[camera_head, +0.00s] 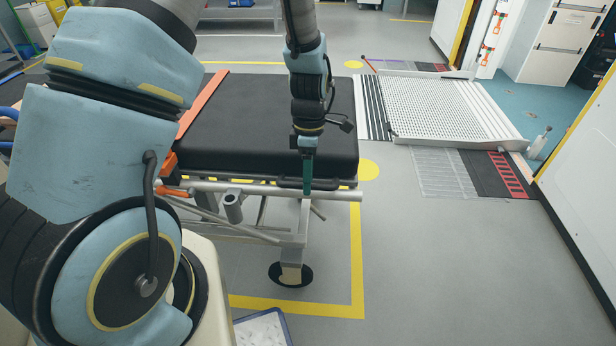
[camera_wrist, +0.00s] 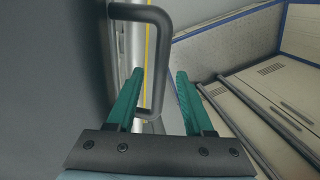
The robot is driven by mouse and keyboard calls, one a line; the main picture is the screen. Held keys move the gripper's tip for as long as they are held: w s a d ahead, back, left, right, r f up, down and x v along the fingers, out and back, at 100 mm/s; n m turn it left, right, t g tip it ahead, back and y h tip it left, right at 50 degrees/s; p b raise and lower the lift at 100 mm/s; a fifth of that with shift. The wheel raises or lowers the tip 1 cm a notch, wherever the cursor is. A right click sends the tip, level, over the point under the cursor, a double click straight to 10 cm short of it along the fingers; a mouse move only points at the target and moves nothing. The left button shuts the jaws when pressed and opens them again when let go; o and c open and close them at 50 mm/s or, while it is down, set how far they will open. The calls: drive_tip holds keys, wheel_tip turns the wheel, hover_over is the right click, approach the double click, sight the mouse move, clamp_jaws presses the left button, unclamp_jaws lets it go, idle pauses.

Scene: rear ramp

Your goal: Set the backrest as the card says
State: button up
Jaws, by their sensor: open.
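The stretcher (camera_head: 255,115) has a flat black mattress, a metal frame and an orange side rail, and stands inside yellow floor lines. No raised backrest shows in the head view. My gripper (camera_head: 308,180) points down at the stretcher's near end. In the wrist view my gripper (camera_wrist: 160,80) has its green fingers apart. A dark looped handle (camera_wrist: 155,50) runs down into the gap between them, nearer the left finger; nothing is clamped. I cannot tell whether a finger touches it. No card can be identified; my arm hides part of the stretcher's left side.
A metal ramp (camera_head: 440,108) lies at the right, with dark and red floor strips beside it. A blue-edged board (camera_head: 262,330) shows at the bottom edge; its content is unreadable. The grey floor right of the stretcher is clear.

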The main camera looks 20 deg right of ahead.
clamp_jaws()
idle(0.3)
idle(1.1)
